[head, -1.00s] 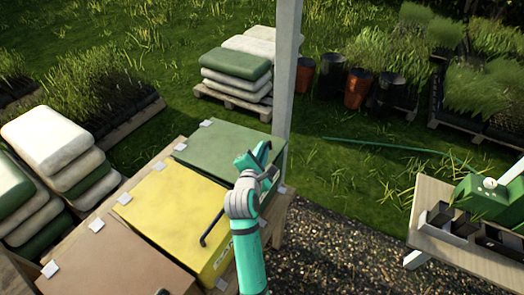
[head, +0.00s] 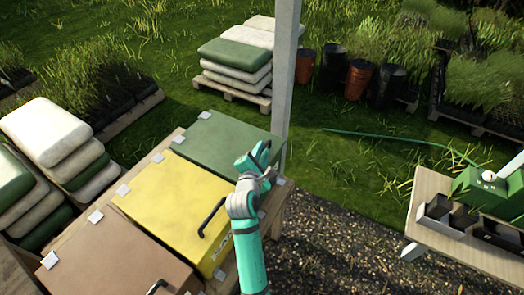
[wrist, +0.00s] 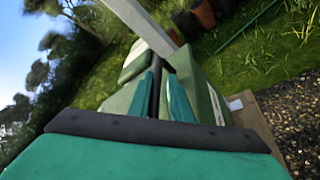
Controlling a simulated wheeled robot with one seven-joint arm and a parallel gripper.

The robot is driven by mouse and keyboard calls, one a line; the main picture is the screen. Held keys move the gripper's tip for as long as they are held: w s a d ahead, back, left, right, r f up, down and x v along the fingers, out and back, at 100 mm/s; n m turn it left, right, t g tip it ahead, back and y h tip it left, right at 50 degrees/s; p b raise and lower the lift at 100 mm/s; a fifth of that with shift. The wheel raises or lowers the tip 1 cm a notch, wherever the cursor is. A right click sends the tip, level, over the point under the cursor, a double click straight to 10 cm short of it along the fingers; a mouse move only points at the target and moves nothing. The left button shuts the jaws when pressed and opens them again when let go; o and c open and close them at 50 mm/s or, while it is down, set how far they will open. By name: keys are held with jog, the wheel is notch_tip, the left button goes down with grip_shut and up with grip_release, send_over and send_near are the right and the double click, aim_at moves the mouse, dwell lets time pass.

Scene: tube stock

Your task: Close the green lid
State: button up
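The green lid (head: 215,140) tops the far box in the row and looks flat or nearly so in the head view. I cannot tell whether a small gap is left under it. My gripper (head: 258,158) is at the lid's front right edge, with the arm reaching up from below. In the wrist view my gripper's teal fingers (wrist: 160,98) stand close on either side of a dark bar (wrist: 155,88), which looks like the lid's handle. A green box face (wrist: 205,98) shows to their right.
A yellow-lidded box (head: 170,205) with a black handle (head: 212,217) and a brown-lidded box (head: 115,255) stand nearer on the bench. A pale post (head: 287,75) rises just behind the gripper. A wooden table (head: 430,185) is at right, with gravel (head: 340,235) between.

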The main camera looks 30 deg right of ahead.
jog(key=shift+f, duration=0.1)
jog(key=v, duration=1.1)
jog(key=shift+w, duration=0.1)
